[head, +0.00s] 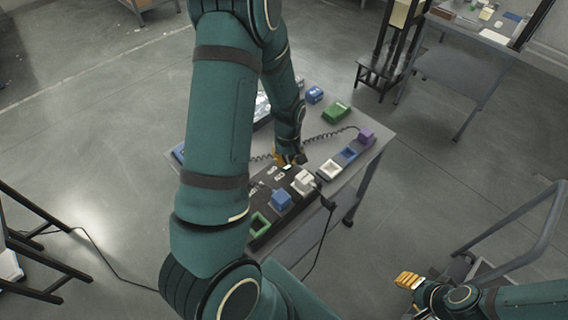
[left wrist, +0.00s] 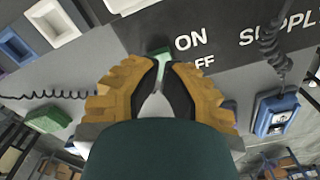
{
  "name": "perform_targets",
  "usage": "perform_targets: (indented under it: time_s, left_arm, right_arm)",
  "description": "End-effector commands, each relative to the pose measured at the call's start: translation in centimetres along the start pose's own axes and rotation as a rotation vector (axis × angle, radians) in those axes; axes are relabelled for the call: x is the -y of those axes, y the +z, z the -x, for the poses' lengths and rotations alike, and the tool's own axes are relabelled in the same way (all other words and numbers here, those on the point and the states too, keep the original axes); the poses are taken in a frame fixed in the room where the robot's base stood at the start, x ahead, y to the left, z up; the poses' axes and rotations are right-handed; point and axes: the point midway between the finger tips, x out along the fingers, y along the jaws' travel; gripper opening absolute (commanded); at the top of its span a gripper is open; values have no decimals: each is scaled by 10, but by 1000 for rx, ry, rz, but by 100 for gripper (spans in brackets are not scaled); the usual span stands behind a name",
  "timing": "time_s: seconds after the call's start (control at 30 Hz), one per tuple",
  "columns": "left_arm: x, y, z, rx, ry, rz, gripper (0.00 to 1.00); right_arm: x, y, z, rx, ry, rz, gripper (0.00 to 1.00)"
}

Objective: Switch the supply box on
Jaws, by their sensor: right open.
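The supply box (head: 263,191) is a dark panel on the table, partly hidden behind my left arm in the head view. In the left wrist view its dark face (left wrist: 206,22) carries the white words ON, OFF and SUPPLY, the OFF partly covered. A small green switch part (left wrist: 160,52) shows beside ON, right at my left fingertips. My left gripper (left wrist: 161,66) has its orange fingers close together with a narrow gap; whether they touch or grip the switch is unclear. It also shows over the box in the head view (head: 291,158). My right gripper (head: 408,282) is open and empty, off the table.
Coloured sockets and plugs sit along the box, including a blue plug (head: 281,200), a white plug (head: 304,182) and a purple plug (head: 366,136). A green block (head: 336,112) lies on the table. Coiled and black cables cross nearby. A grey rail (head: 540,215) stands at the right.

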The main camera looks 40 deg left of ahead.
Motion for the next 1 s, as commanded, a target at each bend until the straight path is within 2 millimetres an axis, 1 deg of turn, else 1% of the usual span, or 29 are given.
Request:
perform_targets:
  time_s: [1.0]
  left_arm:
    - [0,0,-14,0,0,0,0]
  right_arm:
    - [-4,2,-11,0,0,0,47]
